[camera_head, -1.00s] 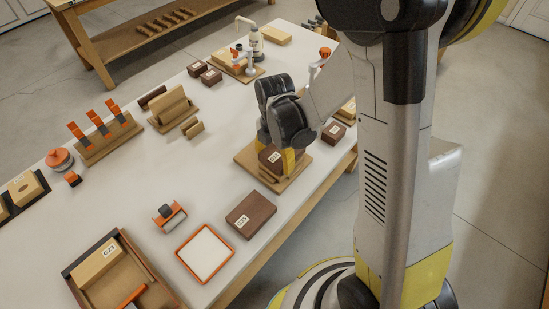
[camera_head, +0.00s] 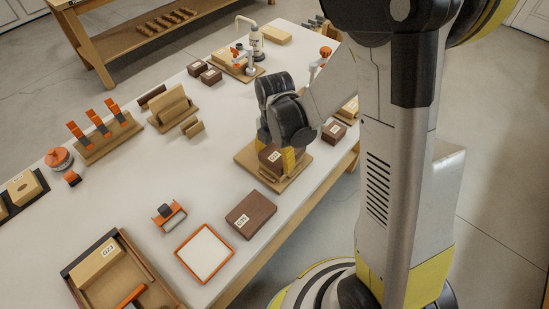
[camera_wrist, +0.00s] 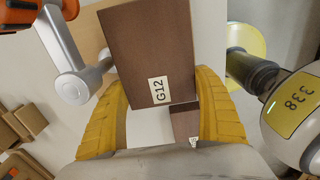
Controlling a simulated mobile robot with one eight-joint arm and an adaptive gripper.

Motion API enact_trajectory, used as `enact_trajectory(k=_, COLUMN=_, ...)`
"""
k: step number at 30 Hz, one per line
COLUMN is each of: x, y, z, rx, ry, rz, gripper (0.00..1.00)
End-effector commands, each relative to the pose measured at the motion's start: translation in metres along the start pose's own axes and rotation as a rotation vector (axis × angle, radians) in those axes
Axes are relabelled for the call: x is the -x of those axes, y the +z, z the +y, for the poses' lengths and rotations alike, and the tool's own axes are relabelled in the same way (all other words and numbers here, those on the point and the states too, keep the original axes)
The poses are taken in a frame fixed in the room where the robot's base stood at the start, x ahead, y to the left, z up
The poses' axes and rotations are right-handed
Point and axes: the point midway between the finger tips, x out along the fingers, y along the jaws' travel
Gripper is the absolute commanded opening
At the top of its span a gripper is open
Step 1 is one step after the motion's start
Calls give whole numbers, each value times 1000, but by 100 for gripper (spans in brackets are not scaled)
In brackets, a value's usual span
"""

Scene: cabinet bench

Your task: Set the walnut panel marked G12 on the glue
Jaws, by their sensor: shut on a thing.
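My gripper (camera_wrist: 155,75) has its yellow fingers shut on the sides of a dark walnut panel (camera_wrist: 150,35), whose white label reads G12. In the head view, my gripper (camera_head: 283,158) is over a light wooden board (camera_head: 248,157) near the table's right edge. The panel in it (camera_head: 265,158) shows beside the yellow fingers, low at the board; I cannot tell whether it touches. I cannot make out any glue; the surface under the panel is mostly hidden.
Another labelled walnut panel (camera_head: 251,214) lies in front of the board, beside an orange-rimmed white pad (camera_head: 188,272). A tray (camera_head: 143,260) holds a light block marked G23. Another walnut block (camera_head: 334,133) lies right behind my gripper.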

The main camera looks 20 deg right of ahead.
Motion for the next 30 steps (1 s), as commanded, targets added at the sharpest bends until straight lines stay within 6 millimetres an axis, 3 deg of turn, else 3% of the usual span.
enact_trajectory(k=30, x=-6, y=0, z=0, rx=0, ry=0, rz=0, gripper=38)
